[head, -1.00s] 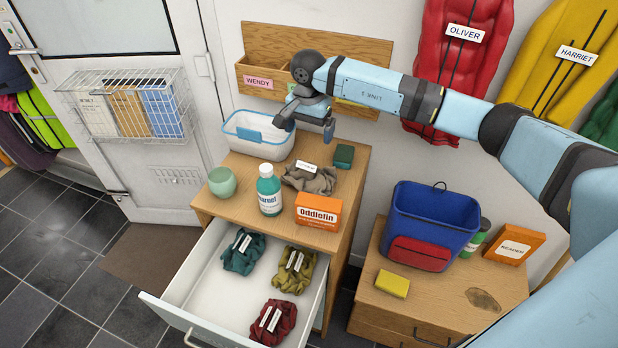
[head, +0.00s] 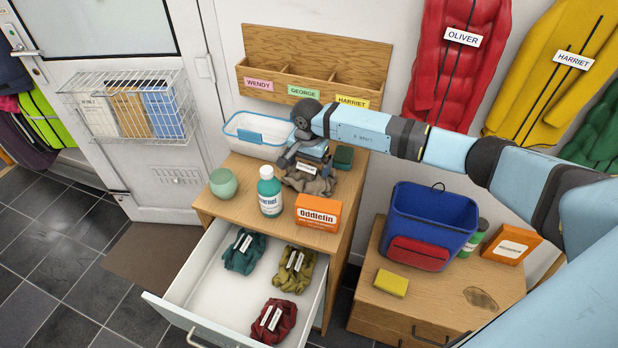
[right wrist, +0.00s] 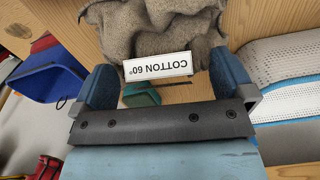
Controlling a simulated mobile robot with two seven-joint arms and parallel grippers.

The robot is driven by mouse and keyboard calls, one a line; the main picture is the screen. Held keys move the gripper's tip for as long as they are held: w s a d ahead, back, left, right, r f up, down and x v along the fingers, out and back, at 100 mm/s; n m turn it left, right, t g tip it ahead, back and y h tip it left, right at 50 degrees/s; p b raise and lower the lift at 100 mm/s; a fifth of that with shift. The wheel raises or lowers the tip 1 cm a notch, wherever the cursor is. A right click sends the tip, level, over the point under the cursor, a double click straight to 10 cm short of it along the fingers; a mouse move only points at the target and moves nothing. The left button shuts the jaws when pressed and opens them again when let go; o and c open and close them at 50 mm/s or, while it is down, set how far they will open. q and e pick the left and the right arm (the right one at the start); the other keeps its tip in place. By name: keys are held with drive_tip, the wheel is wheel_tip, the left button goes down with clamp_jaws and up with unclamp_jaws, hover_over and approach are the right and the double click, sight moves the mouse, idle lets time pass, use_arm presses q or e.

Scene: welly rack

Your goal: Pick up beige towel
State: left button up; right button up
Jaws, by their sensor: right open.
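The beige towel (head: 310,184) lies crumpled on top of the wooden cabinet, behind the orange box, with a white label. In the right wrist view the towel (right wrist: 155,35) fills the upper middle, and its label reads "COTTON 60°". My right gripper (head: 305,165) is just above and behind the towel and partly hides it. In the right wrist view its two blue fingers (right wrist: 160,75) are apart, one on each side of the label, with the towel's bulk beyond the tips. I cannot tell whether they touch the cloth. My left gripper is not in view.
On the cabinet stand a white basket (head: 250,135), a green jar (head: 223,183), a teal bottle (head: 269,195), an orange box (head: 318,212) and a dark green block (head: 343,157). The open drawer (head: 205,285) below holds teal, olive and red cloths.

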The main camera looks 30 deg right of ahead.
drive_tip(key=c, duration=0.8)
drive_tip(key=shift+r, duration=0.1)
